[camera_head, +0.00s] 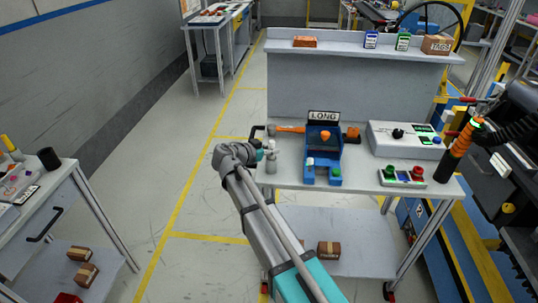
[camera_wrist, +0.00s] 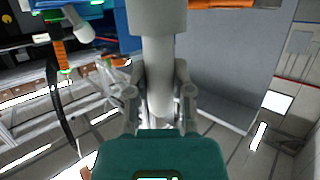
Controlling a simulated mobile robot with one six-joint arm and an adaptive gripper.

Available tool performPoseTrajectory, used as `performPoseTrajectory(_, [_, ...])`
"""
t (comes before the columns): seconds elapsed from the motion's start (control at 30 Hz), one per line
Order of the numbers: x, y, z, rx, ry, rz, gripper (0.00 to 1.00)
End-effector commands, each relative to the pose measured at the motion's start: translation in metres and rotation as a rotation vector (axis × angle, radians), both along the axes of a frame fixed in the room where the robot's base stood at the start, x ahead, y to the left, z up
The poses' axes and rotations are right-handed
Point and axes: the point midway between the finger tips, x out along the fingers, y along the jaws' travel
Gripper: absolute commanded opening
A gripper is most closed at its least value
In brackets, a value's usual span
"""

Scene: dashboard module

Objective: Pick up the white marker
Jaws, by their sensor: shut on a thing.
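The white marker (camera_wrist: 160,75) is a pale cylinder with a wider end at the top of the wrist view. My gripper (camera_wrist: 160,100) has its two grey fingers on either side of it and is shut on it. In the head view my gripper (camera_head: 264,155) is at the left end of the workbench, left of the blue module. A pale upright cylinder (camera_head: 271,162) shows right at the fingers there. The fingertips are small in this view, and my wrist partly hides the contact.
The workbench (camera_head: 350,179) holds a blue module (camera_head: 322,160) under a LONG sign (camera_head: 323,116), an orange tool (camera_head: 291,129), a grey control box (camera_head: 402,138) and a button panel (camera_head: 402,176). A left cart (camera_head: 62,181) carries a black cup (camera_head: 49,158). Open floor lies between.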

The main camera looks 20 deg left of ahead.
Motion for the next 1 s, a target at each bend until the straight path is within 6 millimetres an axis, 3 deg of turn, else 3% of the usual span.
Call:
performPoseTrajectory(0.47, [0.000, 0.000, 0.008, 0.000, 0.000, 0.000, 0.00])
performPoseTrajectory(1.0, [0.000, 0.001, 0.056, 0.000, 0.000, 0.001, 0.00])
